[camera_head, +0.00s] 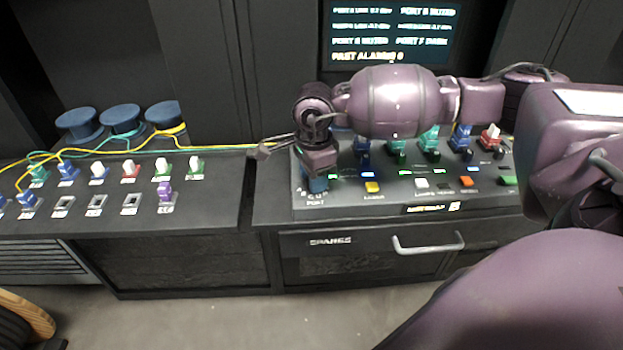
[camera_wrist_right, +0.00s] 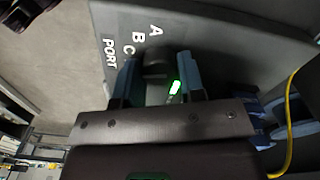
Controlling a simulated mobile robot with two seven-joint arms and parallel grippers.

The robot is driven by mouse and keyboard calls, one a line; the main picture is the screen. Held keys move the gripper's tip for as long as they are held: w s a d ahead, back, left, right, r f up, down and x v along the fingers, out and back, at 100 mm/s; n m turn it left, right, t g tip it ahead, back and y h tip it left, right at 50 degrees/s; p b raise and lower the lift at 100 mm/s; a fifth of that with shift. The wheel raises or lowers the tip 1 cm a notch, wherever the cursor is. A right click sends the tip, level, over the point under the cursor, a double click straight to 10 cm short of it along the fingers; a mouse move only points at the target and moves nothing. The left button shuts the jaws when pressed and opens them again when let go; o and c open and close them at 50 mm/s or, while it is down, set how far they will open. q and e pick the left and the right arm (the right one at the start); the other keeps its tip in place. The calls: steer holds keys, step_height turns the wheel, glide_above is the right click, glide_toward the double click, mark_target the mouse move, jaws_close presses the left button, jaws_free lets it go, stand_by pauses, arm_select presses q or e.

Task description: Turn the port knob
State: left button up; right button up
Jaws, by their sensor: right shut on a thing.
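The port knob (camera_wrist_right: 155,62) is a small dark knob on the dark panel, beside the white letters A, B, C and the word PORT in the right wrist view. My right gripper (camera_wrist_right: 158,85) is shut on it, with a blue finger on either side. In the head view my right gripper (camera_head: 316,184) points down at the left end of the sloped console (camera_head: 335,207) and hides the knob. A green light glows close to the knob in the wrist view. I cannot read which letter the knob points to. My left gripper is not in view.
Coloured plugs and buttons fill the console to the right of the gripper. A left bench (camera_head: 215,215) holds several coloured connectors, blue spools (camera_head: 120,120) and yellow and green cables. A screen (camera_head: 392,35) stands behind. A drawer handle (camera_head: 428,245) sticks out below the console.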

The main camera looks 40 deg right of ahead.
steer(key=n+b, duration=0.2)
steer(key=n, duration=0.2)
steer(key=shift+f+n, duration=0.1)
steer(key=shift+n, duration=1.1)
steer(key=shift+b, duration=0.3)
steer(key=o, duration=0.9)
steer(key=shift+r, duration=0.2)
step_height(320, 180, up, 11)
steer(key=shift+f+p, duration=0.15)
steer(key=shift+p, duration=0.3)
